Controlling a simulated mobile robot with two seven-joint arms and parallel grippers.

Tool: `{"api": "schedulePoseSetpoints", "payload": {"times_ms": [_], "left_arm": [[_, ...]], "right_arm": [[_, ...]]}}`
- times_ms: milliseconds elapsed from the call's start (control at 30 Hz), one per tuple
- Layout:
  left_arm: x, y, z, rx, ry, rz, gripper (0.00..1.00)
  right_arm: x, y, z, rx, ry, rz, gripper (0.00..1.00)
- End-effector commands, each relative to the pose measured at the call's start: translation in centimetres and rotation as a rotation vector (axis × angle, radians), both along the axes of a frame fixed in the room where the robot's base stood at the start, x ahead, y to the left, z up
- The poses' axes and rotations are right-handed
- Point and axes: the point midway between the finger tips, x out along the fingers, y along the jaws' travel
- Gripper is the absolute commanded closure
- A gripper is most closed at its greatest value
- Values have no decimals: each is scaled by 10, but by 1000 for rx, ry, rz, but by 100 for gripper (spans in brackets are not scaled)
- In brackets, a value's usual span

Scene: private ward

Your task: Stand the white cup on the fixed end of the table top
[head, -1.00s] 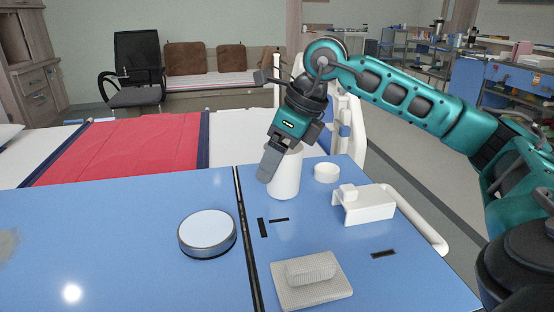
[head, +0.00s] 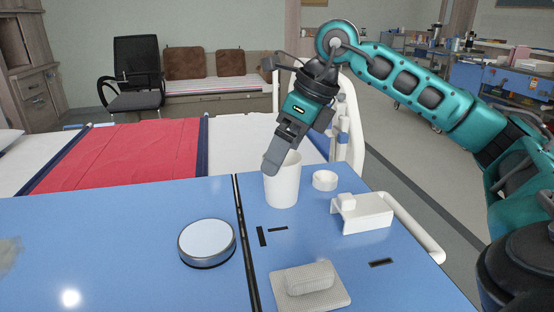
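The white cup (head: 283,187) stands upright on the blue table top, on the smaller right part (head: 345,262) beyond the dark seam (head: 243,235). My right gripper (head: 282,160) reaches in from the right, tilted, above the cup. One grey finger overlaps the cup's near left rim; the other is mostly hidden. The gripper looks open, and the cup rests on the table. My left gripper is not in view.
A round disc (head: 207,242) lies on the larger left part (head: 120,245). Right of the seam are a textured pad (head: 311,285), a white bracket-like block (head: 363,213) and a small white round piece (head: 325,180). A white rail (head: 415,228) lines the right edge. The bed (head: 120,155) is behind.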

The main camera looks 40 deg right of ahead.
Motion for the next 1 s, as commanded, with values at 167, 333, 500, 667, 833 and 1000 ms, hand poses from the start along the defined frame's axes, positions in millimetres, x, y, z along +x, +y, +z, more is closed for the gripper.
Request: {"api": "schedulePoseSetpoints", "payload": {"times_ms": [167, 333, 500, 667, 833, 1000], "left_arm": [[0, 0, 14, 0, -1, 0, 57], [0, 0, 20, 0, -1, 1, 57], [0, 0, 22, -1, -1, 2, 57], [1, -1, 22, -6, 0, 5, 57], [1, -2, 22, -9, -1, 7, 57], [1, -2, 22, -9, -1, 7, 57]], "right_arm": [[-12, -9, 40, 0, -2, -1, 0], [-21, -15, 63, 0, -1, 1, 0], [-24, -17, 71, -1, 1, 1, 0], [-25, -18, 72, -1, 1, 1, 0], [-25, -18, 71, 0, 1, 0, 0], [-24, -18, 71, 0, 1, 0, 0]]}}
